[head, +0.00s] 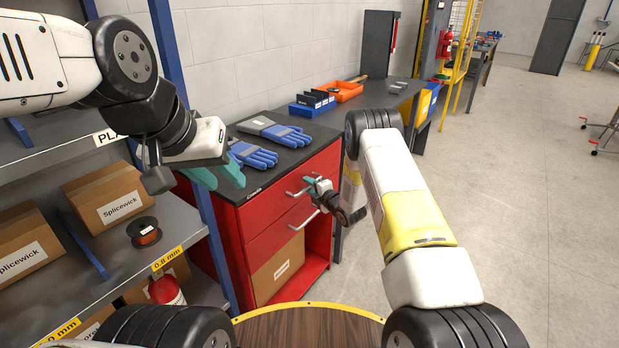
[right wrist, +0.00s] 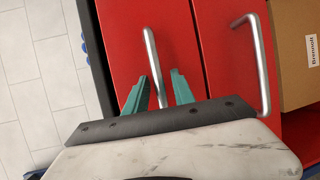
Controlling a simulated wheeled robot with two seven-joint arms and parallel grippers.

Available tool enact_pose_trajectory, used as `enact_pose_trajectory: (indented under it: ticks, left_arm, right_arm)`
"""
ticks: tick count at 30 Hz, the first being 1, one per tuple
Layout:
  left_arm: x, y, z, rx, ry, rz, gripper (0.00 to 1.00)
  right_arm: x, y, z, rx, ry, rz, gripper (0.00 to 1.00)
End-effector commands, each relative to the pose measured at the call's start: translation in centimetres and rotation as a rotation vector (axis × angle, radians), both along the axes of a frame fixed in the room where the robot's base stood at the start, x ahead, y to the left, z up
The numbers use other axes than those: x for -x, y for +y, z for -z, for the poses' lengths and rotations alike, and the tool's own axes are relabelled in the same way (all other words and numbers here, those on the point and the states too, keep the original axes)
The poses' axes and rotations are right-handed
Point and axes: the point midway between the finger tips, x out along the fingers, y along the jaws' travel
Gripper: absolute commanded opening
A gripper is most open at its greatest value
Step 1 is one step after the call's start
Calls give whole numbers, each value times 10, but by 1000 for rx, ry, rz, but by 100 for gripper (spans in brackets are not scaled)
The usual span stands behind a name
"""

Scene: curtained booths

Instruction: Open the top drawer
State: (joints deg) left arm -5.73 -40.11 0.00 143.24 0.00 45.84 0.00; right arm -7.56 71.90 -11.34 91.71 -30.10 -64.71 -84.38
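The red cabinet (head: 322,160) has a black top and two drawers. The top drawer (head: 262,208) looks shut, with a silver bar handle (head: 297,192). My right gripper (head: 312,184) is at this handle. In the right wrist view, the top drawer's handle (right wrist: 154,62) runs between the teal fingers of the right gripper (right wrist: 160,92), which stand apart with gaps beside the bar. My left gripper (head: 217,173) is open and empty, in front of the cabinet top's left corner. The lower drawer's handle (right wrist: 258,62) is clear of the fingers.
A cardboard box (head: 278,272) stands in the open bottom compartment. A shelf rack with a blue post (head: 216,235) stands close on the left.

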Motion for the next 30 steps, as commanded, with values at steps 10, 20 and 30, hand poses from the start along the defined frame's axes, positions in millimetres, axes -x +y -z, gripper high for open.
enact_pose_trajectory:
  ticks: [10, 20, 30]
  left_arm:
    - [0, 0, 0, 0, 0, 0, 36]
    - [0, 0, 0, 0, 0, 0, 36]
    - [0, 0, 0, 0, 0, 0, 36]
  right_arm:
    - [0, 0, 0, 0, 0, 0, 0]
    - [0, -1, 0, 1, 1, 0, 0]
    - [0, -1, 0, 1, 1, 1, 0]
